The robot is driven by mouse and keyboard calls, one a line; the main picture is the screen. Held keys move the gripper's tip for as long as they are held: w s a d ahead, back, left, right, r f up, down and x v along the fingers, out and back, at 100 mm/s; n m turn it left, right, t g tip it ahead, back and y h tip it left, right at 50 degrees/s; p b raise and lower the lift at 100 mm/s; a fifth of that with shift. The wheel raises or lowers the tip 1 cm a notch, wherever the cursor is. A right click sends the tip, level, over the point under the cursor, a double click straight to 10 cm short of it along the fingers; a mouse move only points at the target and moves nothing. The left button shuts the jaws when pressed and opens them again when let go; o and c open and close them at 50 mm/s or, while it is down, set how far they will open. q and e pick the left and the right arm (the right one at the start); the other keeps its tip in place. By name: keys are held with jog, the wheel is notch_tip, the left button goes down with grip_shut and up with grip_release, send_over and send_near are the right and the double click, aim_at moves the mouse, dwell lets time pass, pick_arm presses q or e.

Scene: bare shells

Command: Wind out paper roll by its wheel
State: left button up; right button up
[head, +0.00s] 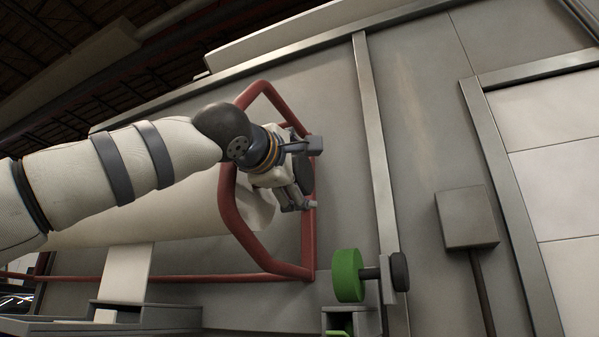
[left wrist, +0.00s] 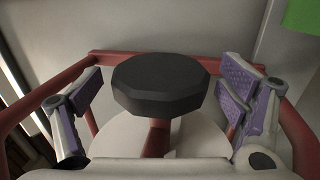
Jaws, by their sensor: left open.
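The paper roll (head: 165,222) is a large pale cylinder lying behind my left arm in the head view. Its pale round end (left wrist: 205,137) shows in the left wrist view. A dark, many-sided wheel or knob (left wrist: 160,82) on a red stem (left wrist: 157,137) stands before that end. My left gripper (head: 305,175) is open inside the red bar frame at the roll's end. In the left wrist view its purple-padded fingers stand on both sides of the dark wheel, with visible gaps. The wheel's underside is hidden. My right gripper is not in view.
The red bar frame (head: 228,207) surrounds my left gripper closely. A green wheel (head: 347,275) with a dark end knob (head: 399,271) sits below right. A grey box on a post (head: 467,218) stands further right. A grey panel wall (head: 422,120) is behind.

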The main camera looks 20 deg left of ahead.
pick_arm(q)
jog(key=c, duration=1.7)
jog(key=shift+t, duration=0.3)
jog(key=shift+w+f+t, duration=0.1)
jog(key=shift+f+t, duration=0.1)
jog(key=shift+t, duration=0.4)
jog(key=shift+w+f+t+b, duration=0.25)
jog(key=shift+f+t+b, duration=0.05)
jog(key=shift+t, duration=0.4)
jog(key=t+b, duration=0.2)
jog(key=b, duration=0.1)
jog(key=shift+w+a+f+t, duration=0.1)
jog(key=shift+w+f+t, duration=0.1)
jog(key=shift+t, duration=0.2)
jog(key=shift+s+r+t+b, duration=0.2)
jog(key=shift+t+b, duration=0.15)
jog(key=shift+t, duration=0.05)
jog(key=shift+s+r, duration=0.2)
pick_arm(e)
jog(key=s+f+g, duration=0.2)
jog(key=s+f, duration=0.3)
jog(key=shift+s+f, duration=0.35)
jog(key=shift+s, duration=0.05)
pick_arm(q)
jog(key=shift+r, duration=0.1)
